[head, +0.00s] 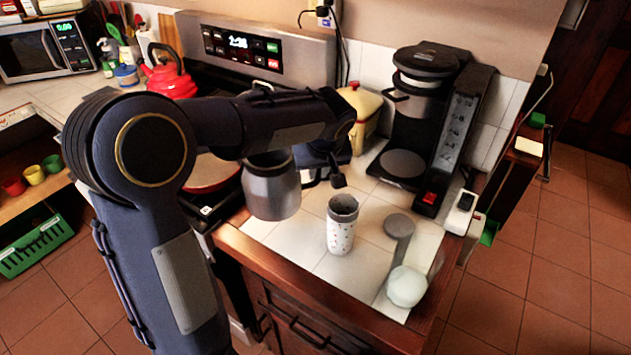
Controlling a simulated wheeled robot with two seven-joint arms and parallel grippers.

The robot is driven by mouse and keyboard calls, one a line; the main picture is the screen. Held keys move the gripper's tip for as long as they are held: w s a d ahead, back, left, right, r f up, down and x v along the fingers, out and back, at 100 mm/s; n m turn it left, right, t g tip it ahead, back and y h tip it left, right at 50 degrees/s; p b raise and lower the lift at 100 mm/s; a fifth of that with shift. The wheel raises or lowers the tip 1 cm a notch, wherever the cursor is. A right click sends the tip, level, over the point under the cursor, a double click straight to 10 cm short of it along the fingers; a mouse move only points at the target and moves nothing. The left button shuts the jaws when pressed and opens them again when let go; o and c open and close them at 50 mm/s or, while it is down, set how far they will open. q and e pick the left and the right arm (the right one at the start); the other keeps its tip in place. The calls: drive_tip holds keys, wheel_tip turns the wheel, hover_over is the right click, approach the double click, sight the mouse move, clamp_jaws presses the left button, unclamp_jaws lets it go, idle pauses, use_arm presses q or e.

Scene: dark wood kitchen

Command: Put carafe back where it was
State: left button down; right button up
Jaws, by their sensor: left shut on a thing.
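The grey metal carafe (272,190) is held in the air above the left front edge of the tiled counter, close to the stove. My left gripper (324,168) is at its right side, shut on it, apparently at the handle; my arm partly covers the grip and the carafe's top. The black coffee maker (460,120) stands at the back right of the counter. Its round plate (403,163) is bare, below a brew basket with a handle (420,78). My right gripper is not in view.
A patterned white cup (341,232) stands on the counter right of the carafe. A grey round-ended item (399,226) and a pale round object (407,286) lie near the right front. A yellow canister (362,112) stands left of the coffee maker; a red kettle (168,75) is on the stove.

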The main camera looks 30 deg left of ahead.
use_arm(q)
drive_tip(key=x, duration=0.6)
drive_tip(key=p+x, duration=0.1)
drive_tip(key=x, duration=0.2)
drive_tip(key=shift+w+f, duration=0.1)
drive_tip(key=shift+w, duration=0.4)
drive_tip(key=shift+f, duration=0.1)
drive_tip(key=shift+f, duration=0.1)
drive_tip(key=c, duration=1.4)
unclamp_jaws()
drive_tip(key=shift+c, duration=0.2)
